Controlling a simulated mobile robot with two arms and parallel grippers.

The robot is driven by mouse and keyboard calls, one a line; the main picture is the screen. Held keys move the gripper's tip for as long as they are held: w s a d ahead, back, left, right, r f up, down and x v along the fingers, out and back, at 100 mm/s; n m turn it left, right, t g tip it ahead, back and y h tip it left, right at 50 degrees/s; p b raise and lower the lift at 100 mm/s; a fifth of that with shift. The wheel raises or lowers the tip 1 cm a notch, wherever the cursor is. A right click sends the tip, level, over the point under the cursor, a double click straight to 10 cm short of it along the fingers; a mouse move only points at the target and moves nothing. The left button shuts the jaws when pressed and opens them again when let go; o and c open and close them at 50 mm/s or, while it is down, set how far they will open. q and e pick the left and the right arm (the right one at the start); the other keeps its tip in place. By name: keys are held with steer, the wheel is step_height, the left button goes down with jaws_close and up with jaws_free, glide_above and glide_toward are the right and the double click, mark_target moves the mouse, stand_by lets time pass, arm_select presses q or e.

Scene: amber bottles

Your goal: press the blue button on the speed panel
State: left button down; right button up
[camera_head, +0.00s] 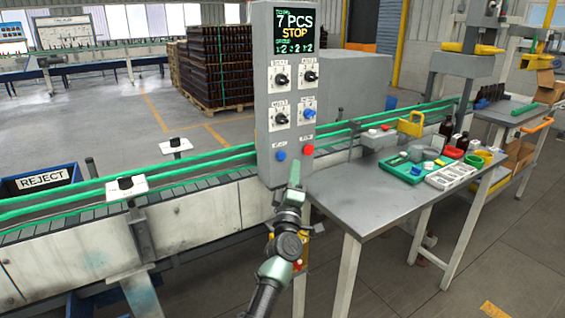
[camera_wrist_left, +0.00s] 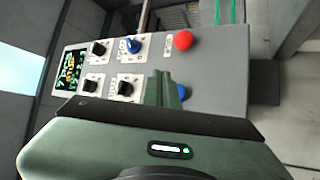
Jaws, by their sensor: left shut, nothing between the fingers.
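The speed panel (camera_head: 285,60) is a tall grey box with a screen (camera_head: 293,28) reading "7 PCS STOP". The blue button (camera_head: 281,155) is low on its face, left of a red button (camera_head: 308,150). My left gripper (camera_head: 294,172) is shut and empty, pointing up in front of the panel's lower edge, just right of and below the blue button. In the left wrist view the blue button (camera_wrist_left: 183,91) shows beside the shut fingers (camera_wrist_left: 161,88), partly hidden by them. I cannot tell whether they touch the panel. My right gripper is not in view.
Several knobs sit above the buttons, one of them blue (camera_head: 308,113). A grey table (camera_head: 345,190) with a green tray (camera_head: 400,170) stands to the right. A conveyor with green rails (camera_head: 200,163) runs left. A blue reject bin (camera_head: 70,172) is at far left.

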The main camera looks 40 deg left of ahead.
mark_target(281, 156)
arm_select(q)
steer(key=shift+w+a+b, duration=0.3)
steer(key=shift+w+a, duration=0.05)
steer(key=shift+a, duration=0.45)
steer(key=shift+w+a+b, duration=0.25)
steer(key=shift+w+a, duration=0.05)
steer(key=shift+a, duration=0.5)
steer(key=shift+a, duration=0.1)
stand_by(0.8)
steer(key=shift+w+a, duration=0.2)
steer(key=shift+a, duration=0.1)
steer(key=shift+w+a+b, duration=0.15)
steer(key=shift+a+b, duration=0.25)
steer(key=shift+b, duration=0.05)
stand_by(0.6)
steer(key=shift+d, duration=0.15)
steer(key=shift+s+d+p, duration=0.4)
steer(key=shift+d+p, duration=0.2)
steer(key=shift+d, duration=0.05)
